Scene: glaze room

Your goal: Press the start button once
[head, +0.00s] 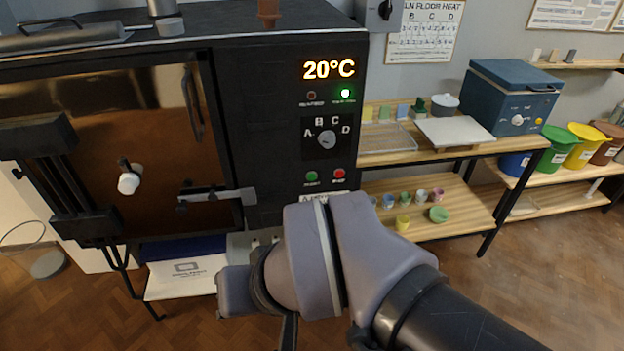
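The dark kiln's control panel faces me. A green button (312,177) and a red button (339,174) sit side by side low on it. Their labels are too small to read for certain, so I cannot tell by text which is start. Above them are a dial (327,139) marked A to D, a dark lamp (311,95), a lit green lamp (345,93) and a display (329,70) reading 20°C. My arm reaches in from the lower right, its wrist below the panel and apart from both buttons in the picture. I cannot make out my gripper's fingers.
The kiln door (120,150) with its latch bar (218,196) is on the left. A wooden shelf unit (455,205) with small pots stands to the right. A blue box-like device (510,95) and colored buckets (580,145) are further right. Floor at lower right is clear.

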